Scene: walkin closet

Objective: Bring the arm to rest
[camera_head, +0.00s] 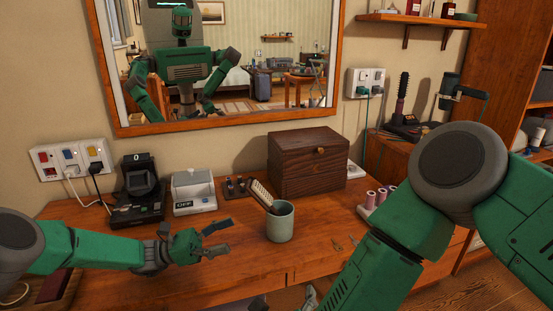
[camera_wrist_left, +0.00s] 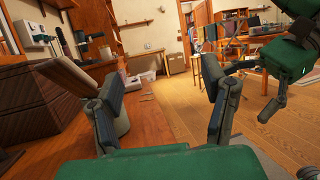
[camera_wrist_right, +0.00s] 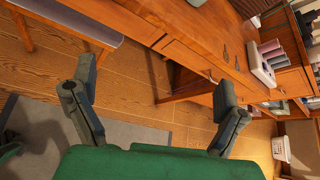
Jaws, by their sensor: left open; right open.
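My left gripper (camera_head: 220,239) reaches in from the left over the desk, left of the pale green cup (camera_head: 281,222). Its fingers also show spread in the left wrist view (camera_wrist_left: 160,98), with nothing held between them. The cup shows partly behind one finger there. My right arm comes in from the right and bends down in front of the desk. Only a bit of my right gripper (camera_head: 309,298) shows at the bottom edge of the head view. In the right wrist view its fingers (camera_wrist_right: 154,98) are apart and empty, with the floor and desk front beyond.
The wooden desk (camera_head: 240,256) holds a dark wooden box (camera_head: 307,162), a brush in the cup, a black device (camera_head: 139,192), a pale device (camera_head: 193,192) and thread spools (camera_head: 371,199). A mirror (camera_head: 230,113) hangs behind. A stool (camera_wrist_right: 75,27) stands beside the desk.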

